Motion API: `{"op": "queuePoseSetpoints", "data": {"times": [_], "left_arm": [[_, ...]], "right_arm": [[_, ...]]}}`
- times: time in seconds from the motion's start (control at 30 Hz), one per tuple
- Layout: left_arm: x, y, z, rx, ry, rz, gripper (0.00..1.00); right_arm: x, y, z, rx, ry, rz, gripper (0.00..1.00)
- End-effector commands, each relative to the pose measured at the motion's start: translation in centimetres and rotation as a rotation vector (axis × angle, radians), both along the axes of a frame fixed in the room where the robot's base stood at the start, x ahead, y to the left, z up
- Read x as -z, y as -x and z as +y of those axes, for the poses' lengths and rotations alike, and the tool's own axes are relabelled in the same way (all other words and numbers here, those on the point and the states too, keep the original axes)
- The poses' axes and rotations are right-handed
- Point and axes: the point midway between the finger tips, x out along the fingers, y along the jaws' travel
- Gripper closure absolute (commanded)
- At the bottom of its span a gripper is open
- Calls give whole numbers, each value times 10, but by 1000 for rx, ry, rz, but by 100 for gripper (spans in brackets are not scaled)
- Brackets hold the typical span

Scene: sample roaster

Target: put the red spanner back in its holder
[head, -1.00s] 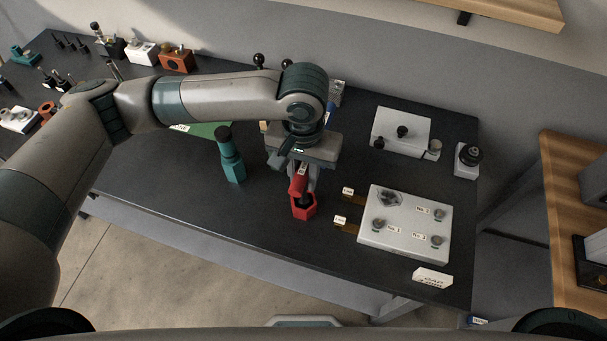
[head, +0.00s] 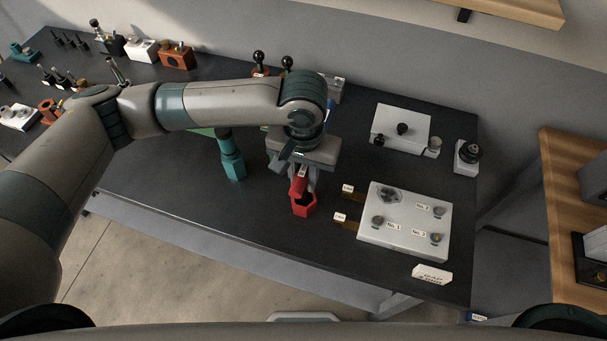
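My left gripper (head: 302,172) points down over the middle of the dark bench, with its fingers around the red spanner (head: 298,187). The spanner's narrow red upper part is between the fingers. A wider red six-sided part (head: 303,207) shows below them; I cannot tell whether this is the spanner's own end or a separate piece, or whether it touches the bench. A teal six-sided piece (head: 232,165) stands upright to the left, its top hidden behind my arm. I cannot make out a holder for the red spanner. My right gripper is out of view.
A pale block with labelled round fittings (head: 405,245) lies to the right, with small tagged tabs at its left side. A white plate with a black knob (head: 402,122) is behind it. A small white sign (head: 432,275) stands near the front edge (head: 250,238).

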Motion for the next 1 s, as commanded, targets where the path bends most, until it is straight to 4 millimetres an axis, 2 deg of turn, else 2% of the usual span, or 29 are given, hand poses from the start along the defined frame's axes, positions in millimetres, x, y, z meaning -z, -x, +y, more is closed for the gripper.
{"op": "queuePoseSetpoints", "data": {"times": [0.47, 0.5, 0.57, 1.0], "left_arm": [[11, 0, 0, -1, 0, 0, 100], [11, 0, 0, -1, 0, -1, 71], [11, 0, 0, -1, 0, 0, 57], [8, 0, 0, 0, 0, 0, 57]], "right_arm": [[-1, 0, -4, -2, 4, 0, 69], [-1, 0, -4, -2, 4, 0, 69], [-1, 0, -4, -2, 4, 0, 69], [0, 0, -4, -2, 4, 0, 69]]}}
